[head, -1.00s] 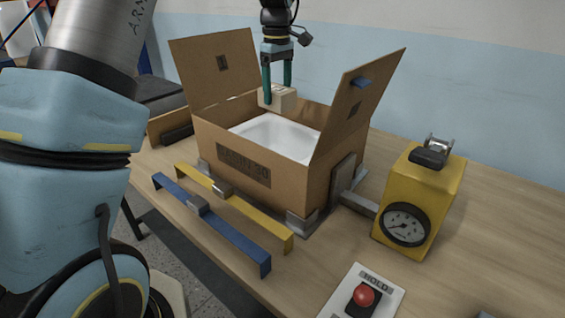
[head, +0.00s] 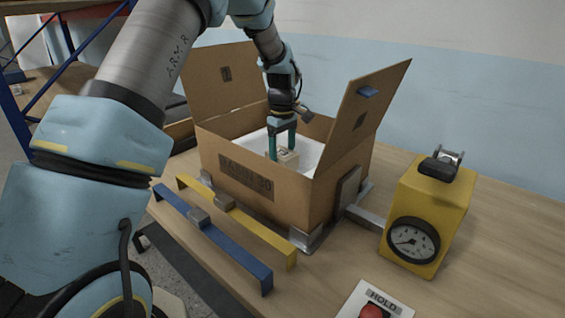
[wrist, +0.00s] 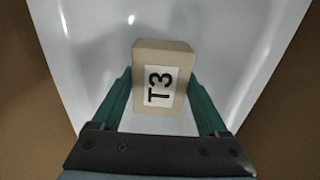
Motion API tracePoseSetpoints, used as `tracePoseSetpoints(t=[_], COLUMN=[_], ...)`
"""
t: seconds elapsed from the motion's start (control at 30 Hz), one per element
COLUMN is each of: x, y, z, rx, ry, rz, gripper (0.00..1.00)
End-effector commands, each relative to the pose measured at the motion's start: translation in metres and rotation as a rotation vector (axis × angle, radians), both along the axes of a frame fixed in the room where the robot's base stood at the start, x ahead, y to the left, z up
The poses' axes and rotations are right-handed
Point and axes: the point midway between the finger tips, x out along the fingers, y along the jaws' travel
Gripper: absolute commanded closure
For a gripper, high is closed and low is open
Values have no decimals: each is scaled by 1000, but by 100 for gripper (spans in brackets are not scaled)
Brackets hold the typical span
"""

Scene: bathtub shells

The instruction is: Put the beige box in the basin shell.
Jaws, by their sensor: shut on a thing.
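The beige box (head: 289,159) is between the green fingers of my gripper (head: 283,150), down inside the open cardboard carton. In the wrist view the beige box (wrist: 162,68) shows a white label reading T3, and my gripper (wrist: 162,98) is shut on its two sides. The white basin shell (head: 313,152) sits in the carton. In the wrist view the glossy basin shell (wrist: 90,50) spreads below and around the box. I cannot tell whether the box touches the basin floor.
The cardboard carton (head: 340,190) has raised flaps at left and right. A blue bar (head: 228,240) and a yellow bar (head: 262,232) stand in front of it. A yellow gauge unit (head: 425,205) stands to the right, with a HOLD button panel (head: 385,301) nearer. Bare table lies at far right.

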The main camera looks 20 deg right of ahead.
Motion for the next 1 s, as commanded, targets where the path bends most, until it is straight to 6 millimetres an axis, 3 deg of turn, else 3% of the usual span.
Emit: tracePoseSetpoints(t=[0.23,0.6,0.63,0.8,1.0], x=[0,0,0,0,0], y=[0,0,0,0,0], z=[-30,-36,-36,-35,-35], rx=[0,-1,0,0,0], ry=[1,0,0,0,0], rz=[1,0,0,0,0], gripper=[93,93,20,1,0])
